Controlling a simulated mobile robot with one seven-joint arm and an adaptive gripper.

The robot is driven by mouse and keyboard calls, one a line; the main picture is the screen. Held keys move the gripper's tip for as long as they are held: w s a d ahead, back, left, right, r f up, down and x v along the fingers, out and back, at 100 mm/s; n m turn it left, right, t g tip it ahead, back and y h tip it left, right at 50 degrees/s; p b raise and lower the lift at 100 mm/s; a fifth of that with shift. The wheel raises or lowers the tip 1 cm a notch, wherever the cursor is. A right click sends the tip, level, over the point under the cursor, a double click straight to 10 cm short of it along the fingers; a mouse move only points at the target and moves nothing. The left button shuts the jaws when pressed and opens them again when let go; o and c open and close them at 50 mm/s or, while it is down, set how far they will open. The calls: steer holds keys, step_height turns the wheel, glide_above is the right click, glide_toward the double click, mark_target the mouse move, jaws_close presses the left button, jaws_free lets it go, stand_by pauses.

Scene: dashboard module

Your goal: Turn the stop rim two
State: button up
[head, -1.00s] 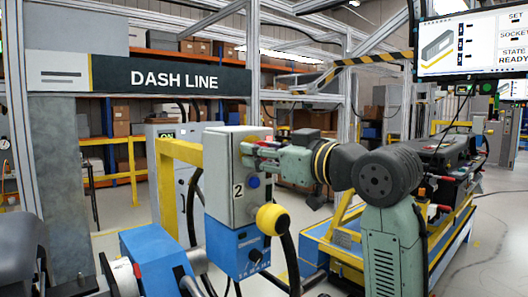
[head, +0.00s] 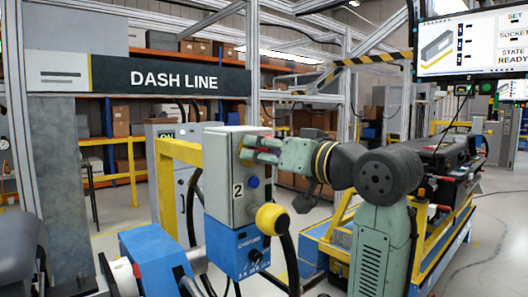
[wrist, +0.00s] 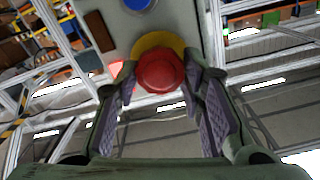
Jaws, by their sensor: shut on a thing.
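The grey control box marked 2 (head: 218,172) stands at the centre of the head view. Near its top, the stop button's yellow rim (head: 244,154) shows beside my fingertips. In the wrist view the red stop head (wrist: 161,71) sits in front of the yellow rim (wrist: 158,41). My gripper (head: 252,150) reaches in from the right, level with the button. In the wrist view my gripper (wrist: 160,82) has one finger on each side of the red head and is shut on the stop. The fingers and the red head hide part of the rim.
A blue button (head: 253,182) sits just below on the same face, with a yellow ball-shaped knob (head: 272,218) lower down. A blue box with a dark knob (head: 238,250) hangs underneath. A yellow frame (head: 168,190) stands to the left.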

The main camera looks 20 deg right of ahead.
steer(key=shift+m, duration=0.6)
steer(key=o, duration=1.2)
steer(key=shift+c, duration=0.2)
steer(key=v, duration=1.2)
steer(key=shift+w, duration=0.1)
